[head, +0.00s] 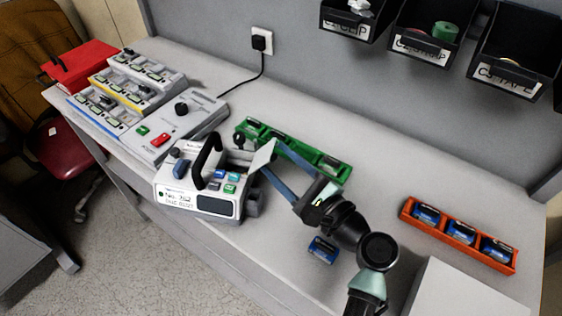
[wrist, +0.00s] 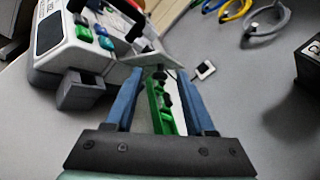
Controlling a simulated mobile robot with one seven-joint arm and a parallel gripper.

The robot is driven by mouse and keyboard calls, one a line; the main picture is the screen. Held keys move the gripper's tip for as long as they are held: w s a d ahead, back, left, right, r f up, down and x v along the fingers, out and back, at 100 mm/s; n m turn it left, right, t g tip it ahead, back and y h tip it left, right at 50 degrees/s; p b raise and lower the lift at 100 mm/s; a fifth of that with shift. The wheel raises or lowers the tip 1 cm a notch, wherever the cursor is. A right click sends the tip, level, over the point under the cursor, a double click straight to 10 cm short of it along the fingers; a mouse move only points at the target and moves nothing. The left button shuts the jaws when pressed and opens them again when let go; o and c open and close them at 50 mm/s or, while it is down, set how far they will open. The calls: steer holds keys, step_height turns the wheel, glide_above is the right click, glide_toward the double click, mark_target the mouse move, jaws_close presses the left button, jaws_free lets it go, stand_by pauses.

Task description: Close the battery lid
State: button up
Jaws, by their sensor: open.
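The white infusion pump (head: 197,203) stands on the bench with its black handle up. A pale battery lid (head: 262,154) sticks up and outward, open, at the pump's right side, above a grey battery housing (head: 253,204). In the wrist view the lid (wrist: 150,58) reaches from the pump (wrist: 65,50) toward my fingertips, and the housing (wrist: 82,90) is at left. My gripper (head: 269,158) is open, its blue fingers pointing at the lid's outer edge. In the wrist view, the gripper (wrist: 160,72) has the lid's edge just ahead; contact cannot be told.
A green tray (head: 345,172) lies behind my fingers. A loose blue battery (head: 322,249) lies near the front edge. An orange tray (head: 408,208) of batteries is at right. A grey control box (head: 200,108) and battery racks stand at left. Bench between the trays is clear.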

jaws_close()
steer(key=shift+r, duration=0.1)
